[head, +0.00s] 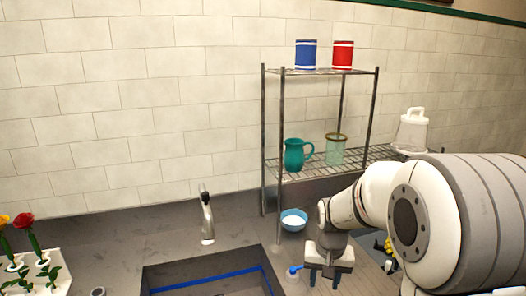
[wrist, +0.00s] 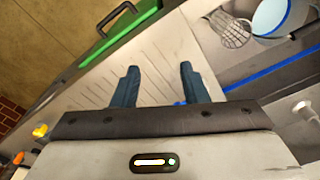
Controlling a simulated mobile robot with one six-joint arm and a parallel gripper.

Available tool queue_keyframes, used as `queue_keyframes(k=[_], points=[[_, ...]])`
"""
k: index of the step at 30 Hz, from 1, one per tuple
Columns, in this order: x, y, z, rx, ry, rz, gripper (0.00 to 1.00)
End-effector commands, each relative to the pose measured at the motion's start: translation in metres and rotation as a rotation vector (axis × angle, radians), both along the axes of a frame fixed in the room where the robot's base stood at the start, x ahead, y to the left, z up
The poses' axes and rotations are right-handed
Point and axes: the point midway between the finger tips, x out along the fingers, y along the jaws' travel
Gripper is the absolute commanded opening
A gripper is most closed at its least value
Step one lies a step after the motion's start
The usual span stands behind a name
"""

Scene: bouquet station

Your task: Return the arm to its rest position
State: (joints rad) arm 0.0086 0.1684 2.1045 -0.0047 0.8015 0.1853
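My gripper (head: 323,281) is at the lower right of the head view, pointing down over the grey counter to the right of the sink. Its two dark fingers stand apart. In the wrist view my gripper (wrist: 159,85) is open, with a wide empty gap between the fingers. A pale ribbed surface lies behind the gap. My white arm fills the right side of the head view and hides part of the counter.
Near my gripper are a small blue-capped bottle (head: 293,272) and a blue bowl (head: 293,222). A wire shelf (head: 330,160) holds a teal pitcher (head: 296,155). The sink (head: 210,280) and faucet (head: 207,220) are left. Roses (head: 25,225) stand far left.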

Motion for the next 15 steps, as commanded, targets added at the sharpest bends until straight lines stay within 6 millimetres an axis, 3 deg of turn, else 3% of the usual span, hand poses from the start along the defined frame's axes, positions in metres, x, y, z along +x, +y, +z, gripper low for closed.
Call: queue_keyframes(k=[8, 15], points=[[-0.035, 0.002, 0.034, -0.004, -0.048, 0.039, 0.40], [-0.093, 0.003, 0.070, -0.012, -0.121, 0.095, 0.40]])
